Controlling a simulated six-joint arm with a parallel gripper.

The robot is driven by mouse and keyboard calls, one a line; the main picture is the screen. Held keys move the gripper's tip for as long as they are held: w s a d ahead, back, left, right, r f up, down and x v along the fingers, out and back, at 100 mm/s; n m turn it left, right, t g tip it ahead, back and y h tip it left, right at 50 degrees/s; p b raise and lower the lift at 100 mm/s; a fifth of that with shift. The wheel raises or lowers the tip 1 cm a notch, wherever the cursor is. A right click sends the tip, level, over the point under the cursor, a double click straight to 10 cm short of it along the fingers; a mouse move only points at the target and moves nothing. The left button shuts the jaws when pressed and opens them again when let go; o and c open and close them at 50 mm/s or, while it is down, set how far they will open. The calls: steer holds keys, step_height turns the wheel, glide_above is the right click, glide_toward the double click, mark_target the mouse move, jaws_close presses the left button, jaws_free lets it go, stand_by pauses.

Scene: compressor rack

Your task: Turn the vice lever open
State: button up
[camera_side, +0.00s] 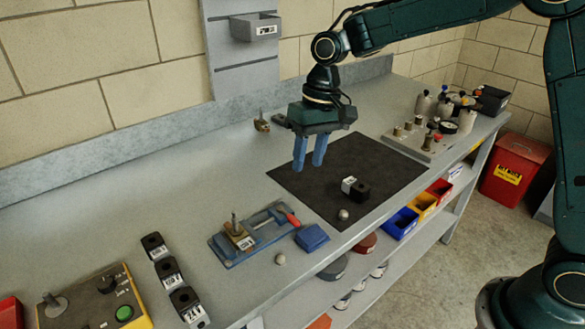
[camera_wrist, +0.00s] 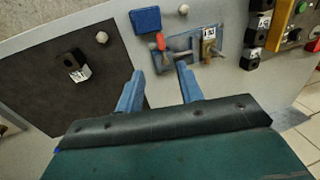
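The blue vice (camera_side: 252,234) sits on the grey bench, left of the dark mat, and also shows in the wrist view (camera_wrist: 184,46). Its lever (camera_side: 293,219) has a red handle at the vice's right end; the red handle shows in the wrist view (camera_wrist: 160,41). A brass-coloured part with a white label (camera_side: 238,238) stands at the vice's left end. My gripper (camera_side: 309,168) hangs above the mat with its blue fingers pointing down, open and empty. In the wrist view the fingers (camera_wrist: 158,80) are apart, with the vice beyond them. Nothing touches the lever.
A blue block (camera_side: 312,238) lies close to the vice's lever end. A black labelled block (camera_side: 356,188) and a ball (camera_side: 343,214) rest on the mat (camera_side: 300,185). Several black blocks (camera_side: 168,270) and a yellow control box (camera_side: 95,300) stand left. A fixture plate (camera_side: 420,140) is at right.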

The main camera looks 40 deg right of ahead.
mark_target(295, 219)
steer(key=shift+w+a+f, duration=0.1)
steer(key=shift+f, duration=0.15)
steer(key=a+f, duration=0.1)
steer(key=f, duration=0.8)
steer(key=a+f, duration=0.1)
steer(key=f, duration=0.3)
steer(key=shift+a+f, duration=0.15)
steer(key=shift+a, duration=0.15)
jaws_close()
